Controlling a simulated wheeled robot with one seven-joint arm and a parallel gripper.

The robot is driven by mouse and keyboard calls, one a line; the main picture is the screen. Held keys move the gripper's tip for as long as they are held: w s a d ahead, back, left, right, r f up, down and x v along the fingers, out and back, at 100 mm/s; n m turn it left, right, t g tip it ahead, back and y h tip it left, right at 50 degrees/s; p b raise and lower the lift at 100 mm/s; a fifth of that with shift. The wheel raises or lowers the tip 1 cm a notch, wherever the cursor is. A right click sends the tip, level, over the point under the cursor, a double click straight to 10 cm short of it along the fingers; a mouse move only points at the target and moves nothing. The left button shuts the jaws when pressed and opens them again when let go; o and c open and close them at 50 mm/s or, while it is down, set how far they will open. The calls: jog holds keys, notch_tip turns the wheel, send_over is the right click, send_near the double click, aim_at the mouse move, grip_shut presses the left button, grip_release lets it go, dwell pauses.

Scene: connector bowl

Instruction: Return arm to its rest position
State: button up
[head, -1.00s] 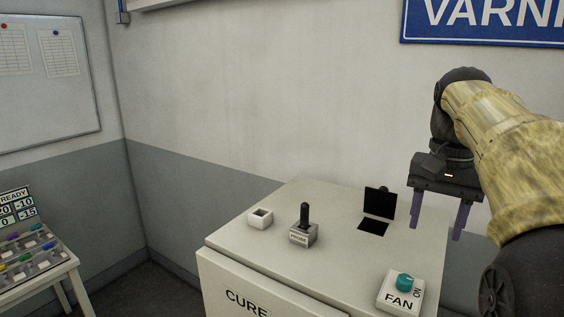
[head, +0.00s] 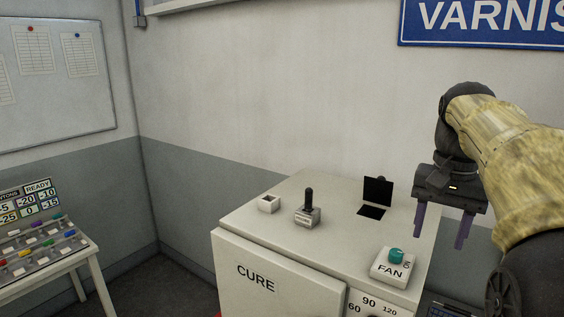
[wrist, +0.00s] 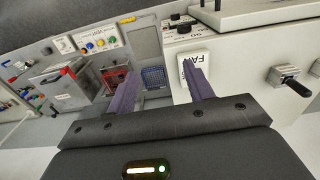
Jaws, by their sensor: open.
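My gripper (head: 441,232) is open and empty, fingers pointing down, at the right of the head view. It hangs in front of the wall, to the right of the white CURE cabinet (head: 262,256). My arm in its yellowish sleeve comes in from the right edge. In the wrist view my gripper (wrist: 160,88) shows two purple fingers spread apart with nothing between them. The white FAN box (wrist: 190,70) shows just behind the right finger there.
On the cabinet top are a FAN box with teal knob (head: 396,256), a black lever (head: 309,203), a small white open box (head: 268,204) and a raised black flap (head: 378,190). A panel table (head: 45,268) stands left. A red crate (wrist: 116,80) and a blue crate (wrist: 154,77) sit below.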

notch_tip(320, 180, down, 11)
jog(key=w+a+n+b, duration=0.2)
jog(key=a, duration=0.1)
jog(key=s+a+f+n+t+b, duration=0.1)
jog(key=s+a+f, duration=0.3)
jog(key=f, duration=0.7)
jog(key=s+a+f+n+t+b, duration=0.1)
jog(key=s+a+f+n, duration=0.2)
jog(key=f, duration=0.9)
jog(key=shift+s+a+f+n+b, duration=0.3)
jog(key=shift+s+a+b, duration=0.1)
jog(key=shift+s+a, duration=0.45)
jog(key=shift+c, duration=0.4)
